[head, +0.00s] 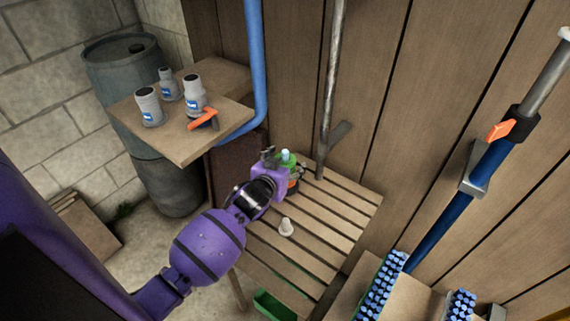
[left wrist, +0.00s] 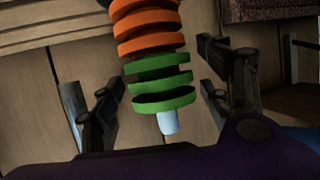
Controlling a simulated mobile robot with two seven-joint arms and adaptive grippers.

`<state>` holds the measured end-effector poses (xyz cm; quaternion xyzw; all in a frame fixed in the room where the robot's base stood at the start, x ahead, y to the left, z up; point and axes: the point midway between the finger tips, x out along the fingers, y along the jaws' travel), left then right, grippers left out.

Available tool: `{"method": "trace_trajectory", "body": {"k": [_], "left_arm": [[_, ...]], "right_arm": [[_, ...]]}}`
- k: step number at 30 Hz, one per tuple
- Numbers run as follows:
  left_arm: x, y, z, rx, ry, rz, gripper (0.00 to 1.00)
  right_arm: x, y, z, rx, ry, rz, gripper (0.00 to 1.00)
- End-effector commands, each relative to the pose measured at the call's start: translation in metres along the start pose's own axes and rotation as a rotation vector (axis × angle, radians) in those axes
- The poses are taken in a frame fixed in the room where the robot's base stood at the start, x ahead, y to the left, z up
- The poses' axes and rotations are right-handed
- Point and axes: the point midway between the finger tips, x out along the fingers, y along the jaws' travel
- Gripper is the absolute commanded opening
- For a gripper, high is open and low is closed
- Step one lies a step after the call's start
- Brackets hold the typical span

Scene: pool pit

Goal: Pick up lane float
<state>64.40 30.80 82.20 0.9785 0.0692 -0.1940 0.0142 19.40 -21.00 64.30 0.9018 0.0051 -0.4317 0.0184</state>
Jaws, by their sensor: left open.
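The lane float (left wrist: 155,62) is a stack of orange and green discs on a pale blue core end. In the left wrist view it lies between the two open fingers of my left gripper (left wrist: 160,95), with gaps visible on both sides. In the head view my left gripper (head: 277,160) is at the back of the slatted bench, and the float (head: 288,160) shows partly behind it, green at the top and orange lower down. The rest of the float is hidden by the gripper. My right gripper is not in view.
A wooden shelf (head: 180,146) at left holds grey bottles and an orange-handled tool (head: 203,119). A blue pipe (head: 256,70) and a pole (head: 334,80) stand along the wall. A brush with blue bristles (head: 383,285) is at lower right.

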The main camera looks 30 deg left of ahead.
Motion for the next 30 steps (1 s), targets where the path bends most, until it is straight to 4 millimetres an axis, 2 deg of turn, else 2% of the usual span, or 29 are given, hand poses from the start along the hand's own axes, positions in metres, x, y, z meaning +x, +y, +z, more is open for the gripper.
{"method": "trace_trajectory", "body": {"k": [4, 11, 14, 24, 30], "left_arm": [[0.015, -0.001, 0.001, 0.002, -0.002, -0.001, 0.71], [0.017, -0.001, 0.001, 0.001, -0.001, -0.001, 0.71], [0.017, -0.001, 0.001, 0.001, -0.001, -0.001, 0.60], [0.016, -0.001, 0.001, 0.001, -0.001, -0.001, 0.17], [0.016, -0.001, -0.001, 0.001, 0.000, -0.001, 0.16]], "right_arm": [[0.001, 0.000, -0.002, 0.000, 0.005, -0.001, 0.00], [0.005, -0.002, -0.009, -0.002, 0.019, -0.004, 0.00], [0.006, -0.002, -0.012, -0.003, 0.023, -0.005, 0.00], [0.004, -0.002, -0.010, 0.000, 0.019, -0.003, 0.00], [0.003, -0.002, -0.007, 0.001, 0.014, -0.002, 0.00]]}}
